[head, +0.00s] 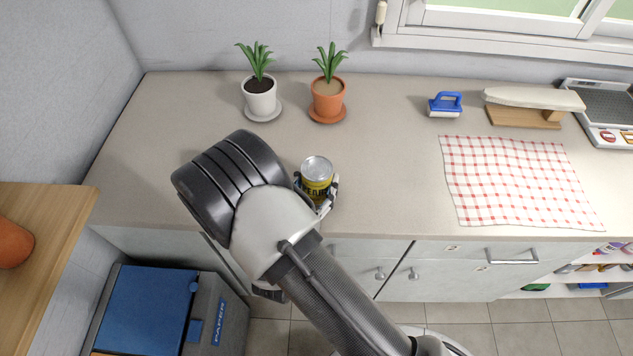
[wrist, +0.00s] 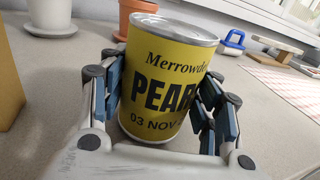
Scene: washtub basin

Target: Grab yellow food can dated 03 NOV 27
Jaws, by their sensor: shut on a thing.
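The yellow food can (head: 317,178) has a silver lid and stands upright at the counter's front part, between the fingers of my gripper (head: 317,190). In the wrist view the can (wrist: 158,85) fills the middle, with "Merrowd…", "PEAR…" and "03 NOV" readable on its label. The rest of the date curves out of sight behind the right finger. My gripper (wrist: 160,110) is shut on the can, with blue-padded fingers on its left and right sides. I cannot tell for sure whether the can's base touches the counter.
A white pot plant (head: 261,101) and a terracotta pot plant (head: 328,101) stand behind the can on the counter (head: 390,150). A blue brush (head: 445,104), a small ironing board (head: 533,99) and a checked cloth (head: 518,182) lie to the right. Counter between can and cloth is clear.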

